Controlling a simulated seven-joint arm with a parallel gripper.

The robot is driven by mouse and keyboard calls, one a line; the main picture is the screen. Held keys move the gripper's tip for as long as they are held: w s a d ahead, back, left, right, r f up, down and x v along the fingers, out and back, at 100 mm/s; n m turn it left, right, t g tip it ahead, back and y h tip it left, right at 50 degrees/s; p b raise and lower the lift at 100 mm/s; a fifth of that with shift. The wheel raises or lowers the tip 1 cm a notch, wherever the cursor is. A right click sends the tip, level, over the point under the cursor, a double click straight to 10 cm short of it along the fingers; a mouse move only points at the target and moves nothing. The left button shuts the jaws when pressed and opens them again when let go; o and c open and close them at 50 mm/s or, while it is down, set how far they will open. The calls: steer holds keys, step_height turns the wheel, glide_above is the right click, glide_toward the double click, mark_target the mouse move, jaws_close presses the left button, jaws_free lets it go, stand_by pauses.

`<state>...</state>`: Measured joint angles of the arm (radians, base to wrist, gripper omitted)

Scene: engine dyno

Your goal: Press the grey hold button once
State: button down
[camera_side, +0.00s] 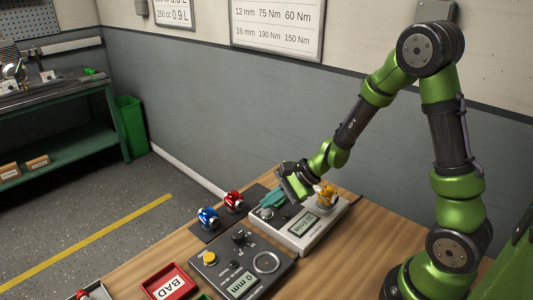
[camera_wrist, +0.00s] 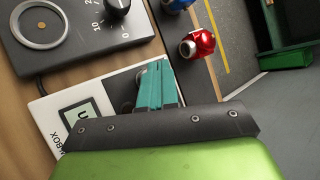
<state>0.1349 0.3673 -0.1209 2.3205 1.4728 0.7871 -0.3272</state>
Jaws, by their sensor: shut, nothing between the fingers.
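The white box (camera_side: 320,228) with a small display (camera_side: 303,222) stands on the wooden table. A grey round part (camera_side: 266,213), which looks like the hold button, sits at its left end; I cannot read a label on it. My gripper (camera_side: 270,199) has teal fingers, shut and empty, just above and behind this part. In the wrist view my gripper (camera_wrist: 157,66) reaches over the edge of the white box (camera_wrist: 48,112). A grey round part (camera_wrist: 127,92) shows beside the fingers, partly hidden by them. I cannot tell whether they touch.
A dark panel (camera_side: 222,277) with a yellow button (camera_side: 209,258), a knob (camera_side: 239,237) and a ring (camera_side: 267,262) stands in front. A blue part (camera_side: 208,216) and a red part (camera_side: 233,200) stand to the left. A red BAD tray (camera_side: 150,278) lies front left.

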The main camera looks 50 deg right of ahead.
mark_target(271, 212)
steer(key=shift+f, duration=0.25)
steer(key=shift+f, duration=0.5)
stand_by(0.6)
stand_by(0.3)
steer(key=shift+r, duration=0.95)
steer(key=shift+r, duration=2.5)
